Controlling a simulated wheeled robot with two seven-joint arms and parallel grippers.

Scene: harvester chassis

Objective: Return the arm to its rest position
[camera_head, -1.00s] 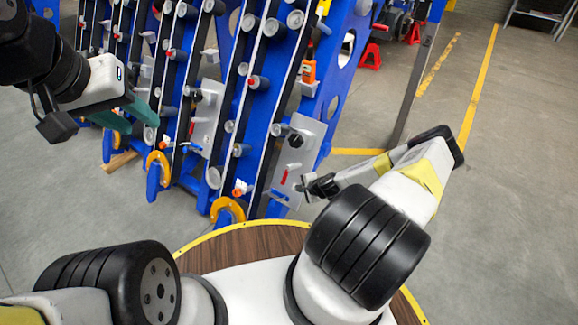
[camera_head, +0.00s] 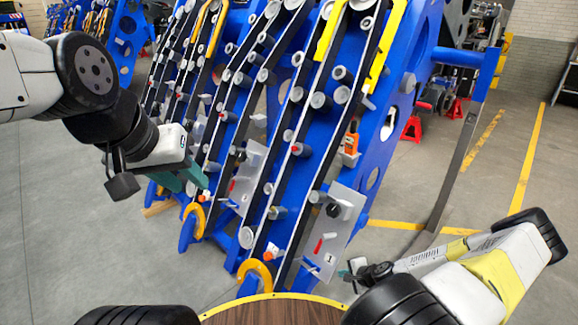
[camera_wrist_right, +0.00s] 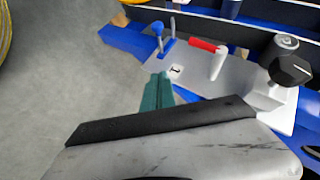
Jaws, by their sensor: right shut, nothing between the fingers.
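My right gripper (camera_head: 348,273) is low in the head view, just in front of the lower right grey plate (camera_head: 350,205) on the blue harvester chassis (camera_head: 375,130). In the right wrist view its teal fingers (camera_wrist_right: 158,92) are together and empty. They point toward the plate's lower edge, and I cannot tell whether they touch it. My left arm comes in from the left, bent and raised. Its teal gripper (camera_head: 192,180) hangs in front of the chassis's left part; whether its fingers are apart is unclear.
The plate carries a red-handled lever (camera_wrist_right: 204,46) and a black knob (camera_wrist_right: 289,70); a blue lever (camera_wrist_right: 158,32) stands beside them. Orange hooks (camera_head: 255,272) jut from the chassis foot. Open grey floor lies left and right. A grey post (camera_head: 460,165) stands on the right.

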